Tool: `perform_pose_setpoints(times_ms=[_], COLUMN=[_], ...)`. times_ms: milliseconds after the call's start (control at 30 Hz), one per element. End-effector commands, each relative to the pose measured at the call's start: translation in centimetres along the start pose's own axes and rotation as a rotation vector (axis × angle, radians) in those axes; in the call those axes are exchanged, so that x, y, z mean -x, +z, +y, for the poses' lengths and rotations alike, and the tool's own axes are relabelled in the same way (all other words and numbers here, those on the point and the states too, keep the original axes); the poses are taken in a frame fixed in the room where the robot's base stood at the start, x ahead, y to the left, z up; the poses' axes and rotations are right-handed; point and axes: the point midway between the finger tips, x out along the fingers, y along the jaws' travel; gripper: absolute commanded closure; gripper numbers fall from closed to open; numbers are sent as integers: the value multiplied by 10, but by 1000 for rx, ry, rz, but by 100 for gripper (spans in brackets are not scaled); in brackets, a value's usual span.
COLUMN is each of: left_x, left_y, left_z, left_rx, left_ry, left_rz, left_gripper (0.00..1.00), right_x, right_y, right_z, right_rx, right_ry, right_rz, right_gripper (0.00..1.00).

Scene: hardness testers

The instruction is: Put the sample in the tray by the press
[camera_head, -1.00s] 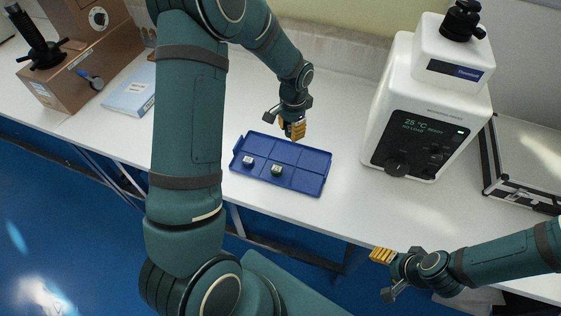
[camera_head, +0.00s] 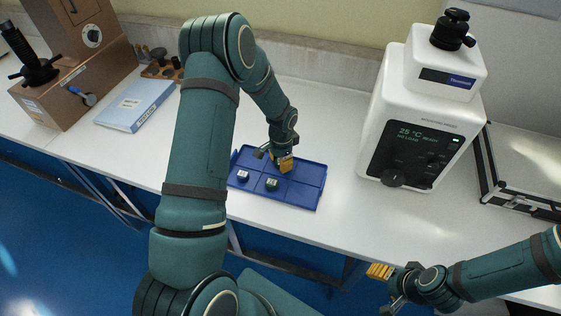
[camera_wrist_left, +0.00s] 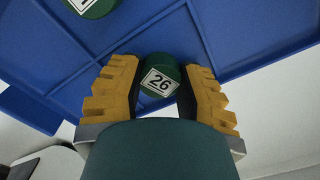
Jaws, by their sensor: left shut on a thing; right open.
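The blue tray (camera_head: 313,194) lies on the white bench, left of the white press (camera_head: 402,130). My left gripper (camera_head: 285,164) is over the tray's back row. It is shut on a green sample labelled 26 (camera_wrist_left: 160,82), seen between its yellow fingers in the left wrist view. I cannot tell whether this sample touches the tray floor. Two other samples sit in the front compartments: a dark one with a white label (camera_head: 242,175) and a green one (camera_head: 271,184). One green sample (camera_wrist_left: 92,5) also shows at the wrist view's top edge. My right gripper (camera_head: 386,279) is open and empty at the bench's front edge.
A brown tester (camera_head: 75,75) stands at the left with a light blue book (camera_head: 136,104) beside it. A wooden holder with dark parts (camera_head: 160,66) is behind. A silver case (camera_head: 525,170) lies right of the press. Bench around the tray's right side is clear.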

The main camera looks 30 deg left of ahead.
Motion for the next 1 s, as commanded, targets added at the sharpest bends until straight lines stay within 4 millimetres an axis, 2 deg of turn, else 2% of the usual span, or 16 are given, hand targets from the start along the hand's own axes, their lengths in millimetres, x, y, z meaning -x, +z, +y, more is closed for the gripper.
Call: perform_pose_setpoints(times_ms=[300, 333, 367, 400, 767, 867, 1000], left_x=[-3, -2, -2, -2, 1, 11, 37], left_y=[0, 0, 0, 0, 0, -1, 0], left_z=[0, 0, 0, 0, 0, -1, -1], left_rx=[0, 0, 0, 0, 0, 0, 1], left_ry=[-1, -1, -1, -1, -1, -2, -3], left_rz=[1, 1, 0, 1, 1, 2, 3], left_gripper=[100, 56, 45, 39, 39, 39, 39], right_x=[-3, -2, -2, -2, 0, 2, 6], right_y=[1, 1, 1, 1, 0, -1, -2], right_z=[1, 1, 1, 1, 0, -1, -2], right_rx=[1, 1, 1, 1, 0, 0, -1], right_ry=[0, 0, 0, 0, 0, 0, 0], right_rz=[-3, -3, -3, -3, -1, 1, 4], right_gripper=[40, 40, 40, 40, 40, 40, 40])
